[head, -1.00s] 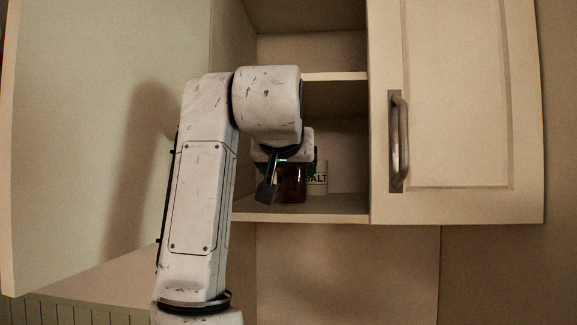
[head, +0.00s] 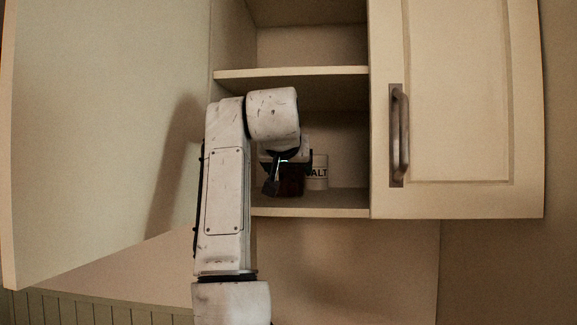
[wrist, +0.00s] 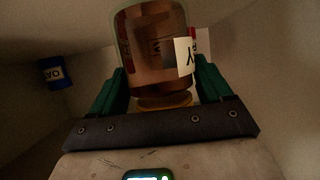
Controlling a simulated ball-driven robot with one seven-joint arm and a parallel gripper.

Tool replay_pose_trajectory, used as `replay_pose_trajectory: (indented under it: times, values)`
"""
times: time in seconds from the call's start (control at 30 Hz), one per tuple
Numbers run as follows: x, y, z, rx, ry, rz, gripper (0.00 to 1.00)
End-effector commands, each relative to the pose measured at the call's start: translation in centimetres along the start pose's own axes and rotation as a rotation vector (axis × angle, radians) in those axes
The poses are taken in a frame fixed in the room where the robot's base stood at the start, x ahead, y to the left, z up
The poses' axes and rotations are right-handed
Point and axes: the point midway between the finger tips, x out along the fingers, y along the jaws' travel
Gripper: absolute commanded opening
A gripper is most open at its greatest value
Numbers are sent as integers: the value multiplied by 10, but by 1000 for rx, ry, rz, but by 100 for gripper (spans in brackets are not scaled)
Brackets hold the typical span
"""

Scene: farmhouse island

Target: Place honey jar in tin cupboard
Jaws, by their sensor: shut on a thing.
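My gripper (wrist: 160,68) has its green fingers on either side of the honey jar (wrist: 152,45) and is shut on it. The jar is amber glass with a yellowish band at the end nearest the palm.
A white tin lettered "ALT" (head: 319,174) stands on the bottom shelf, close right of the jar. A blue tin (wrist: 54,72) shows at left in the wrist view. An upper shelf (head: 300,72) lies above my wrist. The right door (head: 460,100) is shut.

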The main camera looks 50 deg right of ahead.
Motion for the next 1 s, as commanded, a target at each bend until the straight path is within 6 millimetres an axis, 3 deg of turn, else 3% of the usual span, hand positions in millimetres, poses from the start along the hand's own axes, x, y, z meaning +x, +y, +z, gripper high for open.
replay_pose_trajectory:
  times: [1.0]
  values:
    - [4,0,7,1,3,-1,21]
